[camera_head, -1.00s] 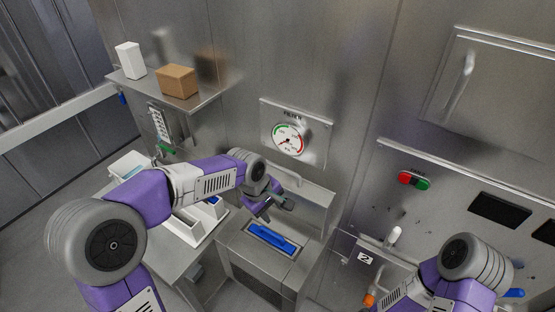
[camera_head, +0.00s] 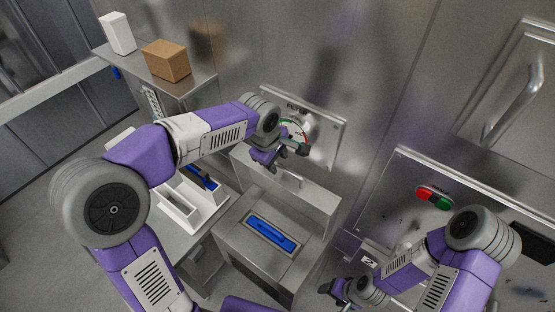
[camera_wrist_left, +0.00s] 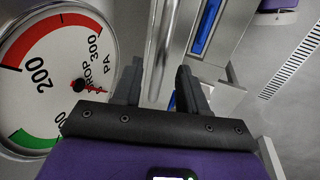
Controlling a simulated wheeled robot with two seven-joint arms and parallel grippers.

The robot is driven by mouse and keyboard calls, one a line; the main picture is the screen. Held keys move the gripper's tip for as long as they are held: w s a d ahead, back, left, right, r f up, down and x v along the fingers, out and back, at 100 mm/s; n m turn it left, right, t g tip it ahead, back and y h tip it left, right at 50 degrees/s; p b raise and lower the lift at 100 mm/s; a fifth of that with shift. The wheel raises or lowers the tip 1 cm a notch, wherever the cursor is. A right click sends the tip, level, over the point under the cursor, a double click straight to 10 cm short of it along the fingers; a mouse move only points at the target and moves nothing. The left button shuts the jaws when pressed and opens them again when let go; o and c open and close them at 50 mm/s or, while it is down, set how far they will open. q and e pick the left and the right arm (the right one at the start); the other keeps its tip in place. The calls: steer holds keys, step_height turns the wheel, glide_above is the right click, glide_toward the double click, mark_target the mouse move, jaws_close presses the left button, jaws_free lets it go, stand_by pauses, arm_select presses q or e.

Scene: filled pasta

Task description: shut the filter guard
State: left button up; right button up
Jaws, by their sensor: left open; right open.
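The filter guard (camera_head: 318,203) is a steel panel standing upright behind the filter box, with a bar handle (camera_head: 290,178) near its top. The blue filter (camera_head: 270,233) lies uncovered in the box top; it also shows in the left wrist view (camera_wrist_left: 207,25). My left gripper (camera_head: 290,156) is open and empty, just above the handle. In the left wrist view the handle bar (camera_wrist_left: 163,45) runs between the open fingers (camera_wrist_left: 158,78); I cannot tell whether they touch it. My right gripper (camera_head: 342,291) is open at the lower middle, away from the guard.
A pressure gauge (camera_head: 300,132) is on the wall close behind my left gripper; its dial (camera_wrist_left: 45,70) fills the wrist view's left. A white tray (camera_head: 190,207) stands left of the box. A red-green switch (camera_head: 434,197) is on the machine at right.

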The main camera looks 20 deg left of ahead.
arm_select(q)
steer(key=shift+w+f, duration=0.15)
steer(key=shift+f, duration=0.5)
jaws_close()
